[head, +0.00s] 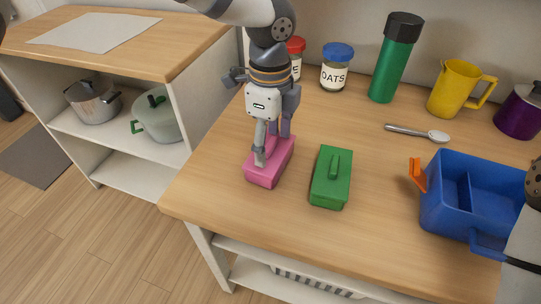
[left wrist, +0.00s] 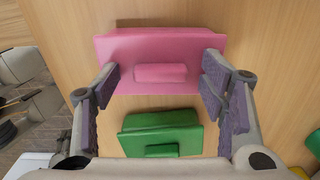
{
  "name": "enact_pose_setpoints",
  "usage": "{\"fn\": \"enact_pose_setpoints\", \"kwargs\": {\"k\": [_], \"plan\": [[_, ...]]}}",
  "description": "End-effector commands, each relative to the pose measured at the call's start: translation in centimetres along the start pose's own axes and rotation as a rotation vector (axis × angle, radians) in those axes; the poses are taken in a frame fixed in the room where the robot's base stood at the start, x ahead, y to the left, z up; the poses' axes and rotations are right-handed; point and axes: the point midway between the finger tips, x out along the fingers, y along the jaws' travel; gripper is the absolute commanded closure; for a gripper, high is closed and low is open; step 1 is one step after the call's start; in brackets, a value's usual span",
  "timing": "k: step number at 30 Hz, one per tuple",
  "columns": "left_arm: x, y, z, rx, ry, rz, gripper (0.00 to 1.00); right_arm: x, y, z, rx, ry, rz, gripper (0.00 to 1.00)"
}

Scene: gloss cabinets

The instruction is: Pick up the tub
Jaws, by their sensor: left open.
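A pink lidded tub (head: 262,178) with a raised handle sits on the wooden worktop; it also shows in the left wrist view (left wrist: 120,50). A similar green lidded tub (head: 330,190) lies just to its right, and it also shows in the left wrist view (left wrist: 130,142). My left gripper (head: 271,148) points down over the pink tub, hiding part of its top. In the left wrist view its two fingers (left wrist: 163,88) are apart, with the pink handle between and slightly beyond them. I cannot tell whether they touch the tub.
A blue caddy (head: 445,215) with an orange clip stands at right. Behind are an oats jar (head: 336,76), a green flask (head: 390,70), a yellow jug (head: 455,90), a spoon (head: 418,132) and a purple pot (head: 518,115). The worktop's front strip is clear.

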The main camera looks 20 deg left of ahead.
Motion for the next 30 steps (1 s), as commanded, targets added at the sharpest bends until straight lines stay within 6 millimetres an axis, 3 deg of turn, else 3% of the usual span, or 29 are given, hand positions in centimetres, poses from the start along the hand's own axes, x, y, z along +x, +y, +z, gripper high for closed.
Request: {"fn": "enact_pose_setpoints", "kwargs": {"k": [1,9,10,20,24,30], "plan": [[-0.1,0.0,0.0,0.0,0.0,-0.001,0.35,0.0,0.0,0.0,0.0,0.001,0.0,0.6],[-0.1,0.0,0.0,0.0,0.0,0.0,0.96,0.0,0.0,0.0,0.0,0.0,0.0,0.6],[-0.1,0.0,0.0,0.0,0.0,0.0,1.0,0.0,0.0,0.0,0.0,0.0,0.0,0.6],[-0.9,-0.1,0.0,-0.002,0.0,-0.003,1.0,-0.1,0.0,-0.1,0.0,0.003,0.0,0.6],[-3.7,-0.1,0.0,-0.001,0.001,-0.007,1.0,-0.4,0.0,-0.2,0.0,0.012,-0.001,0.6],[-9.9,4.0,-2.7,0.003,-0.004,-0.018,1.0,-2.5,-0.1,-1.5,0.0,0.075,-0.003,0.6]]}}
